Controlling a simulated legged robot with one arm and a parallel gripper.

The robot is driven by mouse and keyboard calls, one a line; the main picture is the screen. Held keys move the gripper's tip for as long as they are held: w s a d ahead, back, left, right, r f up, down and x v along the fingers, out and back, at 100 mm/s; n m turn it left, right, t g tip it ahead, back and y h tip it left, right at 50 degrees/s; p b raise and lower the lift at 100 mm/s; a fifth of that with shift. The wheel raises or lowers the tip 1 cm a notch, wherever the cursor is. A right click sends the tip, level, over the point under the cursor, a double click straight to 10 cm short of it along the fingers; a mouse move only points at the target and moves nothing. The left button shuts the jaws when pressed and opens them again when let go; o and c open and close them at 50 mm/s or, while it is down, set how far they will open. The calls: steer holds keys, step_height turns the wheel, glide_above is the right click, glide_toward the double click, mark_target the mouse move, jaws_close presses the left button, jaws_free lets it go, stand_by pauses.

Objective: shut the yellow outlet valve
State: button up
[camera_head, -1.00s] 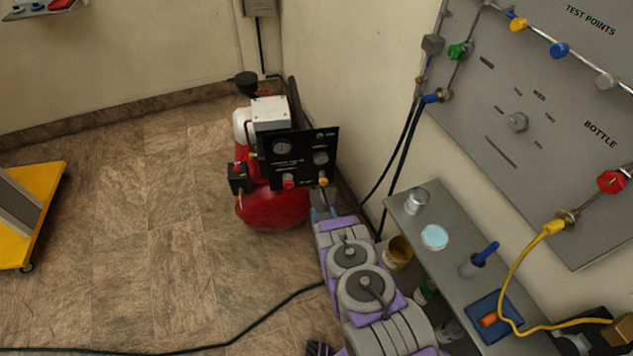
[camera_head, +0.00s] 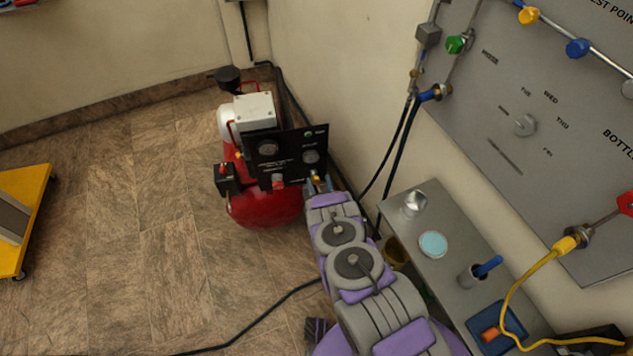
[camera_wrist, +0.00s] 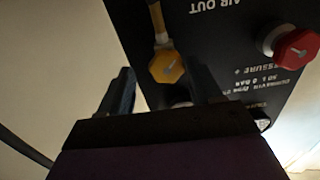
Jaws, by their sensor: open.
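The yellow outlet valve (camera_wrist: 166,66) is a small yellow knob on the black compressor panel (camera_wrist: 225,35), beside the words "AIR OUT" in the wrist view. In the head view the yellow valve (camera_head: 316,178) is a small spot at the panel's lower right. My gripper (camera_wrist: 160,88) is open, with one dark finger on each side of the knob in the picture. I cannot tell whether the fingers touch it. In the head view my gripper (camera_head: 320,187) is right at the panel's lower right corner, mostly hidden by my arm.
A red knob (camera_wrist: 297,48) sits beside the yellow one on the panel. The red compressor (camera_head: 262,206) stands on the floor near the wall. A grey shelf (camera_head: 445,268) with cans is right of my arm. A black cable (camera_head: 262,325) crosses the floor.

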steer(key=shift+d, duration=0.2)
steer(key=shift+a+f, duration=0.2)
steer(key=shift+a, duration=0.95)
steer(key=c, duration=0.4)
steer(key=shift+c, duration=0.9)
steer(key=shift+d+r, duration=0.1)
steer(key=shift+d, duration=0.55)
steer(key=c, duration=0.5)
steer(key=shift+o, duration=0.2)
steer(key=shift+a, duration=0.35)
steer(key=shift+d+m, duration=0.3)
steer(key=shift+m, duration=0.6)
steer(key=m, duration=0.3)
steer(key=shift+m, duration=0.3)
steer(key=m, duration=1.1)
steer(key=shift+d+f+m, duration=0.1)
steer(key=shift+f+m, duration=0.15)
steer(key=shift+m, duration=0.05)
steer(key=m, duration=0.6)
steer(key=shift+d+f, duration=0.1)
steer(key=shift+f, duration=0.1)
steer(key=shift+s, duration=0.1)
